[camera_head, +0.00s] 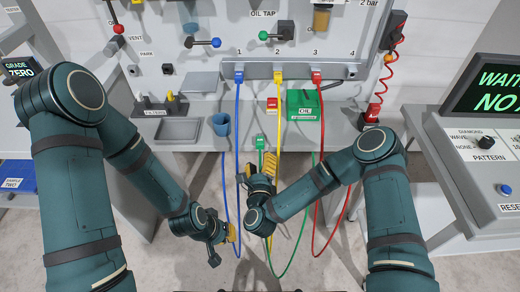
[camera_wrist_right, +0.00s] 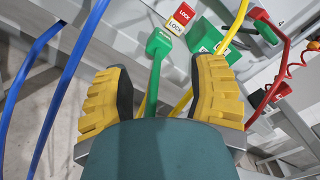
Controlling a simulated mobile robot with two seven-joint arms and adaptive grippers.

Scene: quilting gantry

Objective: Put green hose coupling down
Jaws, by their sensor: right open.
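The green hose coupling (camera_head: 259,142) is at the bench's front edge in the head view, with its green hose hanging below. In the right wrist view the coupling (camera_wrist_right: 158,42) is just beyond my fingertips, and its hose runs back between the fingers. I cannot tell whether it rests on the bench. My right gripper (camera_head: 258,165) is open, its yellow fingers (camera_wrist_right: 160,88) apart on either side of the hose. My left gripper (camera_head: 232,234) is low and left of the right wrist, near the blue hose; its finger gap is not clear.
Blue (camera_head: 238,100), yellow (camera_head: 278,100) and red (camera_head: 318,100) hoses hang from numbered ports and loop below the bench. A green box (camera_head: 304,105), a red lock tag (camera_head: 272,104) and a blue cup (camera_head: 221,124) are on the bench (camera_head: 190,150). A console (camera_head: 470,180) stands at right.

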